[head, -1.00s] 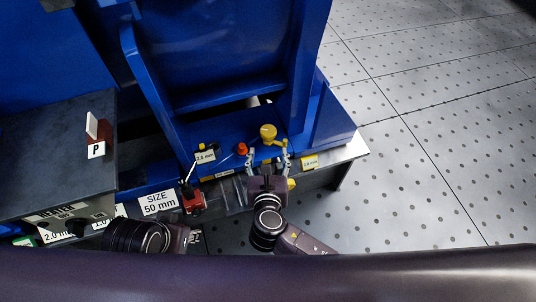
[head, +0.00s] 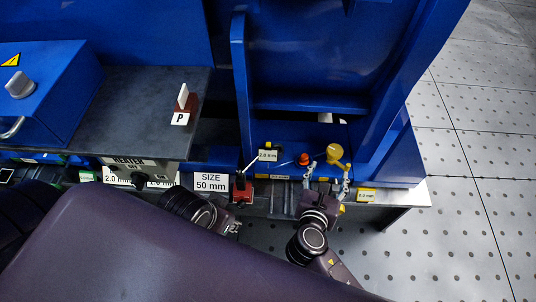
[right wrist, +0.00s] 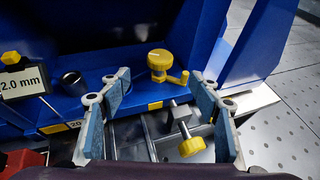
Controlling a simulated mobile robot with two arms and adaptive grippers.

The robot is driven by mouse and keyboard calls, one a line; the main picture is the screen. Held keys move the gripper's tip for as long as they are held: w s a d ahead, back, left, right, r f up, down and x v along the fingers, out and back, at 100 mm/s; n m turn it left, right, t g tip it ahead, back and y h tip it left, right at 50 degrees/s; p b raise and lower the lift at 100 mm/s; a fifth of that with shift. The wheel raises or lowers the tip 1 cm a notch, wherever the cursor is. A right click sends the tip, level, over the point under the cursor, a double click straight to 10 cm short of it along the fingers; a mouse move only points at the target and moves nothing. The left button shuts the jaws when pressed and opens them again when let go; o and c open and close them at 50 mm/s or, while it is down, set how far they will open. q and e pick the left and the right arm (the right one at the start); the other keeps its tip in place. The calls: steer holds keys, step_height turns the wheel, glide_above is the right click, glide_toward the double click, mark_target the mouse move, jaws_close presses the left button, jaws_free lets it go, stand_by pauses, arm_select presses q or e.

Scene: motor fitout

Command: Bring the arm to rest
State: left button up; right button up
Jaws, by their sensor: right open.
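My right gripper (head: 328,178) is open, with its two fingers pointing at the blue machine's lower ledge. The right wrist view shows its blue-padded fingers (right wrist: 155,115) wide apart with nothing held. A yellow knob (head: 334,152) with a small handle stands on the ledge just beyond the fingers; it also shows in the right wrist view (right wrist: 160,60). A second yellow knob on a bolt (right wrist: 191,147) shows between the fingers, lower down. My left gripper (head: 230,224) is low in the head view, left of the right one; its fingers cannot be made out.
A grey bench (head: 110,95) with a blue box (head: 48,82) and a P sign (head: 180,118) lies left. An orange knob (head: 303,159), a 2.0 mm tag (head: 267,155) and a red block (head: 241,190) are near the right gripper. Open perforated floor (head: 470,220) lies right.

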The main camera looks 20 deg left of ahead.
stand_by(0.4)
